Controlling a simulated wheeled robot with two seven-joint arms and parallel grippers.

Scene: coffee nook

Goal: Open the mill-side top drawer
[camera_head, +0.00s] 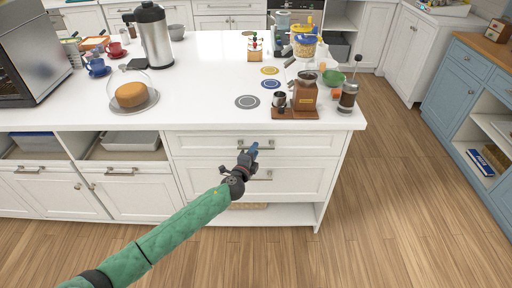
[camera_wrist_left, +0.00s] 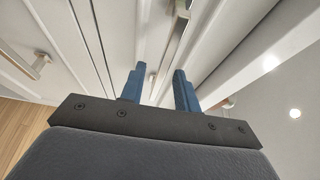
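The mill-side top drawer (camera_head: 205,144) is a white front just under the countertop, below the coffee mill (camera_head: 305,93). It looks closed. Its metal bar handle (camera_head: 268,147) is partly hidden behind my left gripper (camera_head: 253,149). In the left wrist view my gripper (camera_wrist_left: 160,88) has its two blue fingers apart, with nothing held between them. The bar handle (camera_wrist_left: 176,32) lies just ahead of the fingertips, roughly in line with the gap. I cannot tell whether a finger touches it. My right gripper is not in view.
A lower drawer with its own handle (camera_head: 264,175) sits beneath, above an open shelf. A French press (camera_head: 348,97) stands near the countertop's right corner. Wooden floor (camera_head: 400,210) is clear to the right, up to a blue cabinet (camera_head: 455,88).

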